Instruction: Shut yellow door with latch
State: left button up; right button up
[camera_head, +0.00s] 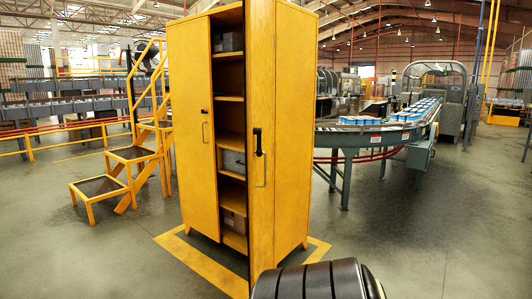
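A tall yellow cabinet (296,130) stands in the middle of the head view. Its left door (190,135) looks shut or nearly so and has a small dark lock and a slim handle. Its right door (262,215) stands open, swung toward me and seen almost edge-on. The right door bears a black latch (258,142) above a slim metal handle (262,171). No gripper shows, so I cannot see whether either is open or shut. A black ribbed part, apparently mine, enters at the bottom centre.
Shelves (231,140) inside hold grey and brown boxes. Yellow steps (133,155) stand left of the cabinet. A roller conveyor (370,135) with blue-and-white goods curves behind it on the right. Yellow floor marking (190,262) surrounds the base. The floor at front right is clear.

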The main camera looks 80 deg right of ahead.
aim_at(258, 16)
jog(key=z, duration=2.95)
jog(key=i, duration=0.55)
jog(key=z, duration=0.45)
jog(key=i, duration=1.05)
jog(key=u, duration=0.2)
